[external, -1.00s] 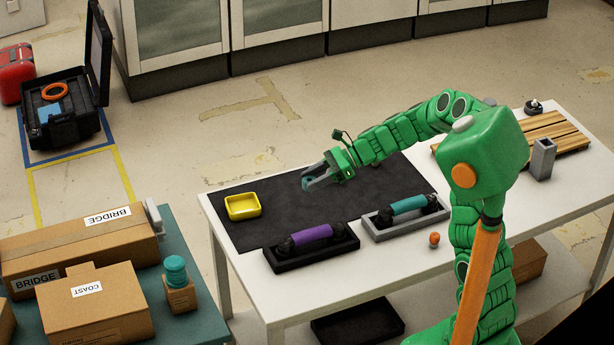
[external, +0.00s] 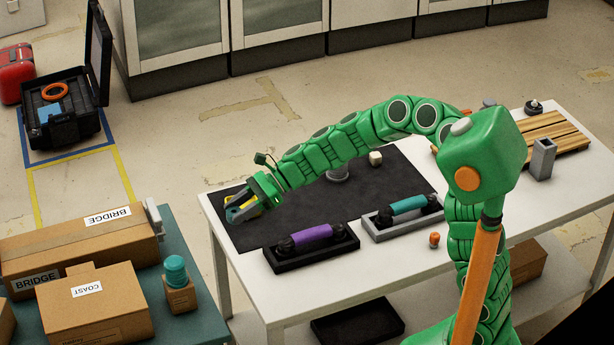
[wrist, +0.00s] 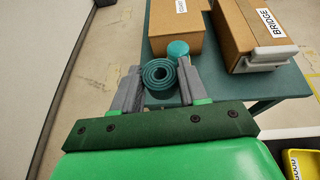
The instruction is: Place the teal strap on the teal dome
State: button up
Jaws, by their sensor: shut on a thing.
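My gripper (external: 240,210) is shut on the teal strap (wrist: 160,75), a rolled coil that sits between the two grey fingers in the wrist view. In the external view, my gripper is over the front left end of the black mat, and the strap cannot be made out. The teal dome (external: 175,268) stands on a small cardboard box (external: 180,297) on the teal table at the lower left. The dome also shows in the wrist view (wrist: 178,48), just beyond the strap and apart from it.
A yellow tray (wrist: 302,162) is partly hidden by my gripper in the external view. Cardboard boxes marked BRIDGE (external: 80,248) and COAST (external: 95,310) stand beside the dome. Purple (external: 311,234) and teal (external: 408,204) rollers sit in holders on the white table. A floor gap separates the tables.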

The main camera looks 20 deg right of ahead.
jog(key=s+a+r, duration=0.2)
jog(key=s+a, duration=0.4)
send_over(178, 260)
jog(key=shift+g, duration=0.3)
jog(key=shift+d+f, duration=0.2)
jog(key=shift+f, duration=4.4)
jog(key=shift+a+f, duration=0.2)
jog(key=shift+f, duration=0.1)
jog(key=shift+w+f, duration=0.1)
jog(key=shift+f, duration=1.4)
jog(key=o, duration=1)
jog(key=shift+f, duration=0.1)
jog(key=shift+n, duration=0.3)
